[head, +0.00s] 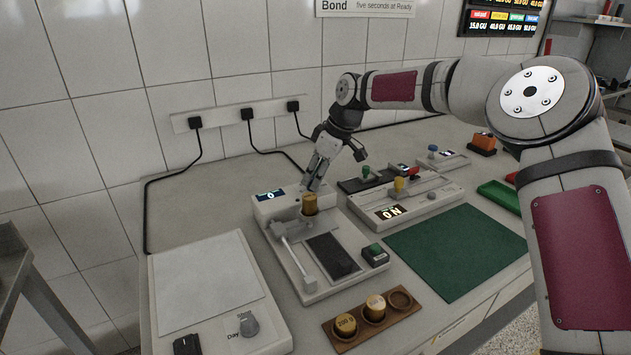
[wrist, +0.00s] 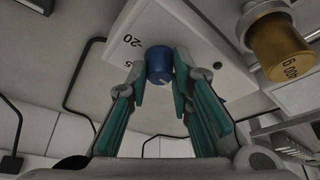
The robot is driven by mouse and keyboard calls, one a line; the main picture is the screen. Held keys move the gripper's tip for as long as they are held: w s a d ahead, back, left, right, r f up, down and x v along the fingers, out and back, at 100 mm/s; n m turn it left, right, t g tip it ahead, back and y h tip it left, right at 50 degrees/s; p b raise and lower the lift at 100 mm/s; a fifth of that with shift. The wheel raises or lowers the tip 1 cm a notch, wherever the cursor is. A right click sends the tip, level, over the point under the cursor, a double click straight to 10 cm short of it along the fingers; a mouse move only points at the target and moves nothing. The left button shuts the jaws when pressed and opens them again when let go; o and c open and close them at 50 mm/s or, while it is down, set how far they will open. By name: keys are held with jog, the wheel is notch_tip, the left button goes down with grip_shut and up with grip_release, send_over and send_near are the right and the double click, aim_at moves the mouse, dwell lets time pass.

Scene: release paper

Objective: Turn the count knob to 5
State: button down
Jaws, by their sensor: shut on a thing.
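The count knob (wrist: 159,64) is a small blue knob on a white panel, seen in the wrist view. The numbers 20 and what looks like 5 are printed beside it. My gripper (wrist: 160,72) has its teal fingers on both sides of the knob and is shut on it. A pale mark shows on the knob, but its setting is unclear. In the head view my gripper (head: 313,184) is at the back of the white device (head: 292,262), whose small display (head: 270,196) appears to read 0. The knob is hidden there.
A brass weight (head: 309,204) stands on the device close to my gripper; it also shows in the wrist view (wrist: 281,48), marked 400 g. A wooden holder (head: 345,340) with brass weights is in front. A green mat (head: 455,250) lies right, clear.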

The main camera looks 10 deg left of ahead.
jog(key=shift+w+f+n+b, duration=0.1)
jog(key=shift+n+b, duration=0.2)
jog(key=shift+n, duration=0.2)
jog(key=shift+g, duration=0.3)
jog(key=c, duration=1.4)
grip_release()
jog(key=shift+c, duration=0.2)
jog(key=v, duration=1.2)
